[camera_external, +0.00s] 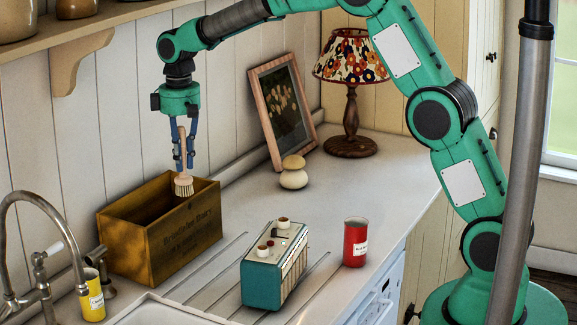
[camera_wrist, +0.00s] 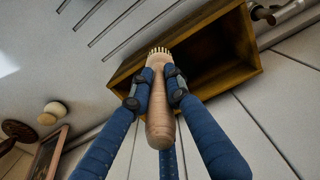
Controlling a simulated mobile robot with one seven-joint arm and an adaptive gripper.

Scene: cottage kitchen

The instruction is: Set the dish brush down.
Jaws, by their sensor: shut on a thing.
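The dish brush (camera_external: 183,183) has a wooden handle and pale bristles. My gripper (camera_external: 184,160) is shut on its handle and holds it upright, bristles down, at the back right part of the wooden crate (camera_external: 165,246). The bristle end is at about the height of the crate's rim; I cannot tell whether it touches the rim. In the wrist view the brush (camera_wrist: 160,110) is between the blue fingers of my gripper (camera_wrist: 158,90), its bristles in front of the crate's edge (camera_wrist: 125,75). The crate's inside is dark and looks empty.
A teal radio (camera_external: 270,268) and a red tin (camera_external: 355,243) stand on the counter to the right. A mushroom-shaped object (camera_external: 293,173), a framed picture (camera_external: 282,110) and a lamp (camera_external: 350,100) are behind. A yellow tin (camera_external: 92,296) and tap (camera_external: 40,240) are left. Counter between crate and mushroom is clear.

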